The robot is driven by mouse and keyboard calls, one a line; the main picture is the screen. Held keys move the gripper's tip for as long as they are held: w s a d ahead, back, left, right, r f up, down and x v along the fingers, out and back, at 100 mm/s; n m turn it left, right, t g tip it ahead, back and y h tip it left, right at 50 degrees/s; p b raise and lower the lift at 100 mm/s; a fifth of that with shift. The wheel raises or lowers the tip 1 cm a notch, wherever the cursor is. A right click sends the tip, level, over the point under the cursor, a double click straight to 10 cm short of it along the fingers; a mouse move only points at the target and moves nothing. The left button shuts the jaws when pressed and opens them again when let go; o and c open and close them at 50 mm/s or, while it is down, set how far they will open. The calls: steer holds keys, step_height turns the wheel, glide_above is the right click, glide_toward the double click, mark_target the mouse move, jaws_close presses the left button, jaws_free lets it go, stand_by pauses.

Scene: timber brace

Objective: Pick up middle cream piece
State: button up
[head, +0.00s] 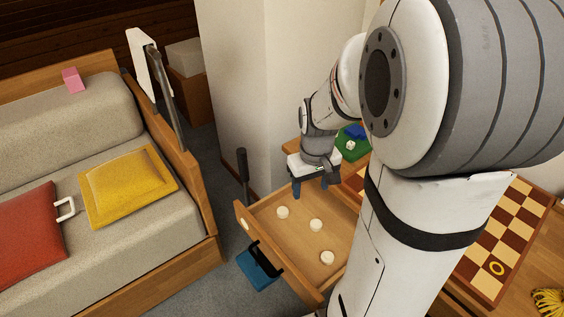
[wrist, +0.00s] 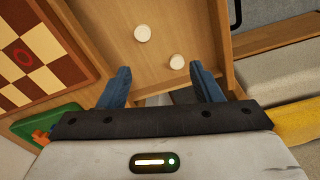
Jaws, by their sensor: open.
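Three round cream pieces lie apart in the open wooden drawer. In the head view, the middle cream piece (head: 316,225) lies between one nearer my gripper (head: 283,212) and one farther toward the front (head: 327,257). My gripper (head: 310,187) is open and empty above the drawer's back part, its blue fingers pointing down. In the wrist view, my gripper (wrist: 160,70) has a cream piece (wrist: 177,62) showing between its fingertips, nearer the right one. A second piece (wrist: 142,33), seemingly the middle one, shows farther off. The third piece is out of that view.
The drawer (head: 294,258) has raised walls around the pieces. A checkered board (head: 517,215) lies on the table beside it, with a green tray (head: 352,150) behind. A sofa with a yellow cushion (head: 128,185) stands left. A blue object (head: 258,267) sits by the drawer front.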

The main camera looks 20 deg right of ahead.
steer(key=b, duration=0.6)
glide_above(315, 222)
steer(key=shift+g, duration=0.4)
steer(key=f, duration=1.4)
steer(key=shift+s+d+f, duration=0.15)
steer(key=shift+s+f, duration=0.05)
steer(key=shift+f, duration=0.1)
step_height(315, 222, down, 5)
steer(key=shift+w+f+b, duration=0.15)
steer(key=shift+f+b, duration=0.05)
steer(key=shift+b, duration=0.75)
steer(key=c, duration=1.1)
